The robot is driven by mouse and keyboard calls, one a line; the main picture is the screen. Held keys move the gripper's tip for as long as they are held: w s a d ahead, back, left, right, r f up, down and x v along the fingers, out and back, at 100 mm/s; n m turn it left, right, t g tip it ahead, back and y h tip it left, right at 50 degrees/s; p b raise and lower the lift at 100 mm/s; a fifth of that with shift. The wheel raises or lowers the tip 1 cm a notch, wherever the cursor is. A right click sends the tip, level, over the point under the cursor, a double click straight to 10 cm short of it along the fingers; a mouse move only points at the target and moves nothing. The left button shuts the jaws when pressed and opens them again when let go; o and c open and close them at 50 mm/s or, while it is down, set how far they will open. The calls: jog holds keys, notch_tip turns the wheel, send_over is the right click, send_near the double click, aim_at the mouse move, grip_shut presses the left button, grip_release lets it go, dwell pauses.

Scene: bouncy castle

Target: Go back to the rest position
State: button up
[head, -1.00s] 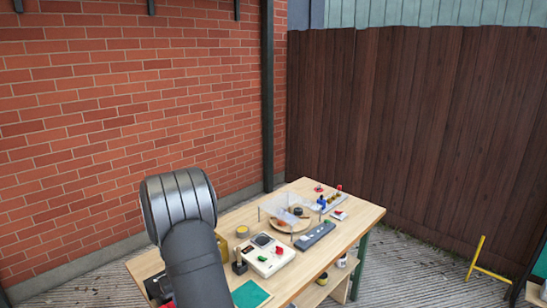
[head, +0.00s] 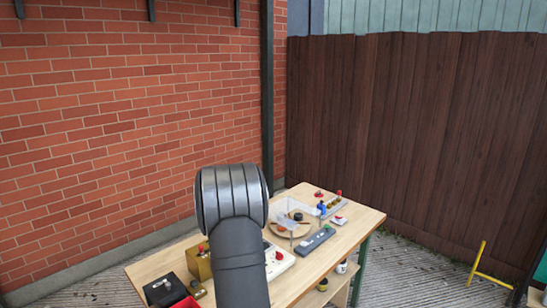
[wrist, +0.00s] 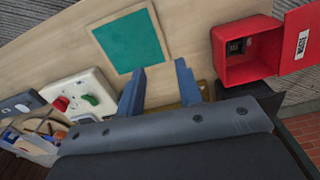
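My gripper (wrist: 160,67) shows in the wrist view with its two blue fingers apart and nothing between the tips. It is above the wooden table (wrist: 190,35), with the green square mat (wrist: 132,41) just beyond the fingertips. In the head view my arm hides the gripper and the mat.
A red box (wrist: 245,50) with its lid open is right of the fingers. A white box (wrist: 82,95) with red and green knobs is left. In the head view a brass-coloured box (head: 199,262) and dark box (head: 164,291) stand front left; a clear bin (head: 296,215) stands farther back.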

jog(key=w+d, duration=0.2)
jog(key=d, duration=1.3)
jog(key=w+a+f, duration=0.1)
jog(key=a+f, duration=0.1)
jog(key=a, duration=0.1)
jog(key=w+a+f, duration=0.2)
jog(key=a+f, duration=0.1)
jog(key=w+a+f, duration=0.1)
jog(key=a+f, duration=0.1)
jog(key=a, duration=0.2)
jog(key=shift+w+f, duration=0.25)
jog(key=shift+w, duration=0.1)
jog(key=shift+c, duration=0.4)
dwell(0.5)
